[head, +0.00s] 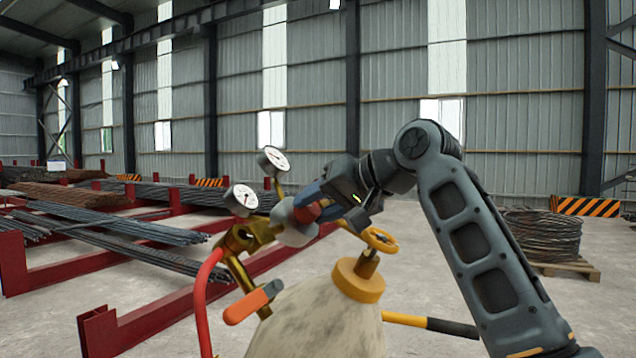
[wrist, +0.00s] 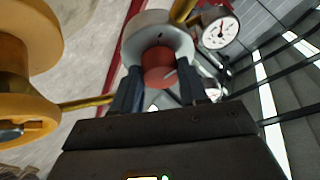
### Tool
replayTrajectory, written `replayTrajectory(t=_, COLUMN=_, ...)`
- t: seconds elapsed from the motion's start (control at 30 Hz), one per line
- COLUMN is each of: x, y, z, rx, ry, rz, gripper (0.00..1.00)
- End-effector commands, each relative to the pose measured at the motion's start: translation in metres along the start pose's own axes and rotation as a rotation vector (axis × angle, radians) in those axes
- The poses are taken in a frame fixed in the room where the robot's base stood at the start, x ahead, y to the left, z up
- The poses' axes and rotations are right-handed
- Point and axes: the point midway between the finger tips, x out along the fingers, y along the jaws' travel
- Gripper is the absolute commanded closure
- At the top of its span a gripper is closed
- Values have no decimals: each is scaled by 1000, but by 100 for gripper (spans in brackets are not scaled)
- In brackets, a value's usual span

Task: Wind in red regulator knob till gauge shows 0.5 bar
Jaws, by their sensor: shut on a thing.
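The red regulator knob (wrist: 160,66) is between my gripper's two fingers (wrist: 158,82) in the wrist view, in front of the grey round regulator body (wrist: 150,28). My gripper (head: 312,206) is shut on the knob; the knob (head: 307,213) is partly covered by the fingers in the head view. Two white dial gauges stand on the brass fitting: an upper gauge (head: 273,160) and a lower-left gauge (head: 241,198). One gauge (wrist: 220,33) shows large in the wrist view, with a dark needle. Its numbers are too small to read.
A pale gas cylinder (head: 315,322) stands below, with a yellow valve wheel (head: 380,240) close to my gripper. A red hose (head: 201,295) and an orange-handled lever (head: 252,302) hang at left. Red racks (head: 130,325) with rebar stand behind; a wire coil (head: 541,235) sits at right.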

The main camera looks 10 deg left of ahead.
Motion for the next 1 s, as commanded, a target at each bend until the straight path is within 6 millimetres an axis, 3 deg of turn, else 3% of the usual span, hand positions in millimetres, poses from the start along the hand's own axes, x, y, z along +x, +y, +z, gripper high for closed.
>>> replayTrajectory(t=0.4, x=-1, y=-2, z=-1, rx=194, ry=10, rz=60, gripper=87)
replayTrajectory(t=0.97, x=0, y=-1, z=0, rx=224, ry=13, rz=70, gripper=87)
replayTrajectory(t=1.0, x=0, y=-1, z=0, rx=223, ry=13, rz=69, gripper=56)
